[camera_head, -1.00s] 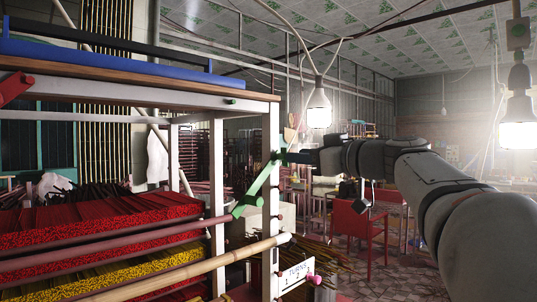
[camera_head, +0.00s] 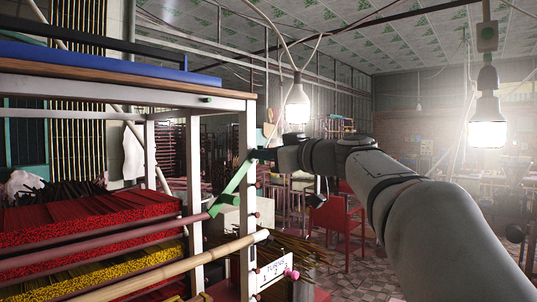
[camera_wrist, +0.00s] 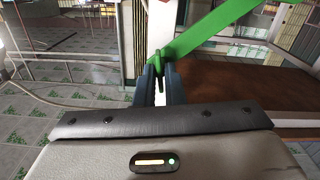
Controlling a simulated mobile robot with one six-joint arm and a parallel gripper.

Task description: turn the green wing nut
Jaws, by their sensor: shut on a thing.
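The green wing nut (camera_wrist: 158,62) shows in the wrist view as a small upright green piece between my two finger tips. A long flat green bar (camera_wrist: 215,30) runs from behind it to the upper right. In the head view the bar (camera_head: 232,190) slants down to the left across the rack's pale front post (camera_head: 247,125). My gripper (camera_wrist: 158,70) is shut on the nut, one dark finger on each side. In the head view my gripper (camera_head: 258,154) meets the bar's upper end at the post. The nut itself is too small and covered to make out there.
The rack holds red (camera_head: 90,215) and yellow (camera_head: 110,275) incense bundles. A bamboo pole (camera_head: 180,262) sticks out past the post. Low down are a numbered sign (camera_head: 272,272) and a pink knob (camera_head: 292,274). A red chair (camera_head: 338,217) stands behind my arm; bulbs hang above.

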